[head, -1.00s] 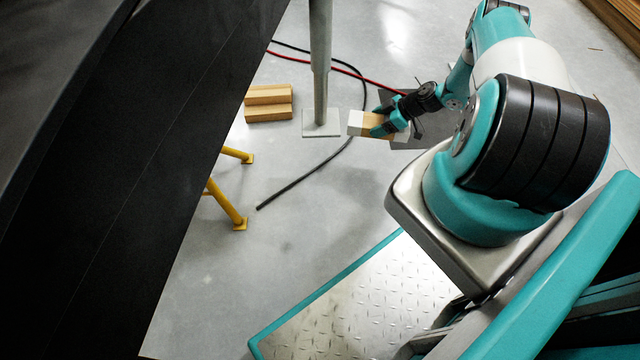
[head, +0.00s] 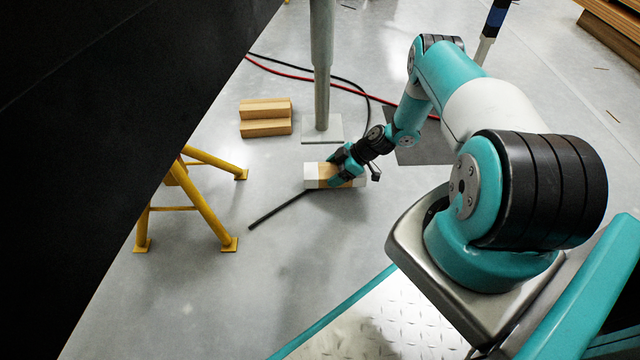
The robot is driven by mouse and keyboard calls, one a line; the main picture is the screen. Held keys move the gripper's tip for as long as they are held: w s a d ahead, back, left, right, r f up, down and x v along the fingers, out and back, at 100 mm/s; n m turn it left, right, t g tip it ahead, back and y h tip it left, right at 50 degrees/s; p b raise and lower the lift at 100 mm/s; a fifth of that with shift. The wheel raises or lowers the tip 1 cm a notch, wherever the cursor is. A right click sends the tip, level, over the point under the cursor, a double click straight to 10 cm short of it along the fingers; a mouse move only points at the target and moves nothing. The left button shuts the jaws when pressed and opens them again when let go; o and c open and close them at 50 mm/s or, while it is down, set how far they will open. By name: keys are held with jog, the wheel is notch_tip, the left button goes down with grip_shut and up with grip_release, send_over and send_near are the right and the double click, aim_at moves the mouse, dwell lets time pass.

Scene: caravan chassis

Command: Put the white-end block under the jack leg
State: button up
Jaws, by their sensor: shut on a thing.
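My gripper (head: 343,170) is shut on the white-end block (head: 313,177), a wooden block with white ends. My fingers cover part of its middle, and its right white end shows beside them. The block is just in front of the jack leg's foot plate; I cannot tell its height above the floor. The jack leg (head: 322,75) is a grey upright post at the top middle. It ends in a flat, pale square foot plate (head: 315,131). I cannot tell how much gap is below the plate.
Plain wooden blocks (head: 265,125) sit stacked left of the foot plate. A yellow stand (head: 208,205) is further left, beside the dark chassis (head: 90,120). Red and black cables (head: 290,72) run behind the leg. A dark mat (head: 425,145) lies to the right.

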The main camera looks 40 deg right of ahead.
aim_at(322, 170)
jog(key=a, duration=0.1)
jog(key=w+a+b, duration=0.1)
jog(key=w+a, duration=0.1)
jog(key=shift+w+a+f, duration=0.15)
jog(key=shift+w+a, duration=0.1)
jog(key=shift+a, duration=0.05)
notch_tip(322, 170, down, 4)
jog(key=b, duration=0.3)
jog(key=shift+r, duration=0.45)
jog(key=o, duration=1.2)
jog(key=shift+f, duration=0.15)
jog(key=shift+r, duration=0.25)
jog(key=p+v, duration=0.6)
jog(key=v, duration=0.5)
jog(key=shift+s+d+r, duration=0.2)
jog(key=shift+s+d, duration=0.05)
jog(key=shift+d, duration=0.1)
